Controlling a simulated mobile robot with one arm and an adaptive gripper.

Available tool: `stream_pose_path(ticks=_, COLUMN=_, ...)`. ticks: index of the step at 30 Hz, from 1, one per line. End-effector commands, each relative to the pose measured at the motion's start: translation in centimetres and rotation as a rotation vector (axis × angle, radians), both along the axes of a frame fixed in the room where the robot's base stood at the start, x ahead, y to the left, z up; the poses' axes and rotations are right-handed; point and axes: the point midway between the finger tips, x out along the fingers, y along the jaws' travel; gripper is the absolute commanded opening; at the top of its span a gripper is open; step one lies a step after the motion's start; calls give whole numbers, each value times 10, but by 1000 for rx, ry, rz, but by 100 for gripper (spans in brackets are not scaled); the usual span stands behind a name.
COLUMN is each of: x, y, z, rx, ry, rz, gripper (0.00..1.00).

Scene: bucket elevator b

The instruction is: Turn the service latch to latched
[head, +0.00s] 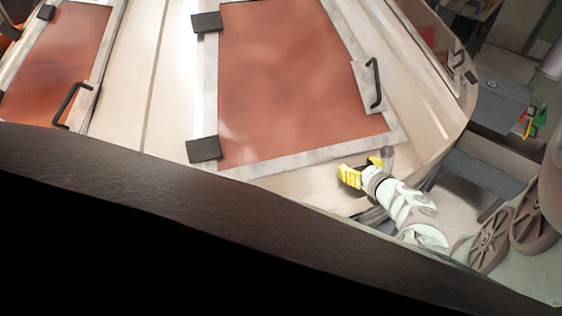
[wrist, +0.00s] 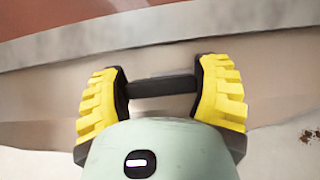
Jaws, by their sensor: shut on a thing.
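My gripper (head: 362,169) is at the lower edge of the pale curved housing, below the right corner of a framed reddish panel. In the wrist view, my gripper's (wrist: 160,84) two yellow ribbed fingers stand wide apart, with a short dark bar (wrist: 161,87) spanning between them. The bar appears to be the service latch, and the fingers close on its two ends. It lies nearly level in the wrist view, tilted slightly. In the head view the fingers and arm largely hide it. Its mount and any latched mark are not visible.
The reddish panel (head: 290,85) has a black handle (head: 375,83) on its right and dark hinges on its left. Another panel (head: 50,60) is at far left. Grey bins (head: 490,160) and brown spoked wheels (head: 492,240) stand at right. A dark edge fills the lower left.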

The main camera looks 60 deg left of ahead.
Motion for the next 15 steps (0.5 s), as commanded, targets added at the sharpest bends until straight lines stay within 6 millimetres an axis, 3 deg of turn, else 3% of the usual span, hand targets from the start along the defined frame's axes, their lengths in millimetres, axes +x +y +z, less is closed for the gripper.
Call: stream_pose_path(ticks=15, x=0, y=-1, z=-1, rx=-42, ry=-154, rz=222, gripper=31)
